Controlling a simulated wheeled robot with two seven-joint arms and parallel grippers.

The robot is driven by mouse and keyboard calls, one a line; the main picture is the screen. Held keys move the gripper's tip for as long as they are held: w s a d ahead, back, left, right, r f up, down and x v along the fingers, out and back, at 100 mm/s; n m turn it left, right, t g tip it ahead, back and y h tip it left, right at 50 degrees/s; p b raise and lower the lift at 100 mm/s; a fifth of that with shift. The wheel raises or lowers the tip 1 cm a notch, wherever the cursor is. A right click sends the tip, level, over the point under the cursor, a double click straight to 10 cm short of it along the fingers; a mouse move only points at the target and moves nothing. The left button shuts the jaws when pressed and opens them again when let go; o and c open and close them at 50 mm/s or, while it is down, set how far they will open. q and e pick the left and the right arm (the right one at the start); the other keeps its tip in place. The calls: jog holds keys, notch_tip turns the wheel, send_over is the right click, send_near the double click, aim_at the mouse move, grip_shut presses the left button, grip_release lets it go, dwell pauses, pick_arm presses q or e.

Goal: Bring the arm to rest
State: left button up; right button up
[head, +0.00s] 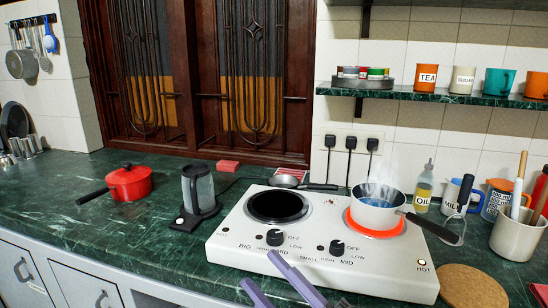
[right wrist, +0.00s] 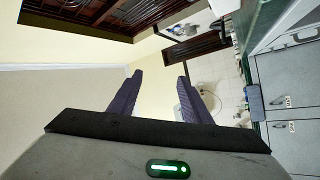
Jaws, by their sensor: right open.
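My right gripper (head: 259,269) is at the bottom edge of the head view, in front of the white two-burner stove (head: 226,240). Its two purple fingers are apart with nothing between them. In the right wrist view the gripper (right wrist: 161,76) is also open and empty, with room walls and a tiled area beyond it. My left gripper is in neither view.
A steaming white pot (head: 376,212) sits on the glowing right burner; the left burner (head: 277,206) is bare. A black-framed clear device (head: 199,190) and a red pot (head: 129,183) stand to the left. A utensil cup (head: 516,236) stands at right.

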jog(key=d+f+m+t+h, duration=0.1)
jog(key=d+f+m+h, duration=0.25)
jog(key=f+m, duration=0.2)
jog(key=d+f+m+h, duration=0.3)
jog(key=f+m+h, duration=0.15)
jog(key=f, duration=0.25)
jog(key=s+d+f+m+g+h, duration=0.3)
jog(key=s+d+f+m+g, duration=0.1)
jog(key=s+f, duration=0.5)
jog(key=s+d+f+m+g+h, duration=0.3)
jog(key=s+d+f, duration=0.3)
jog(key=s+f, duration=0.4)
notch_tip(320, 180, down, 4)
jog(key=shift+f+m+g, duration=0.25)
jog(key=shift+m+g, duration=0.25)
jog(key=shift+m, duration=0.2)
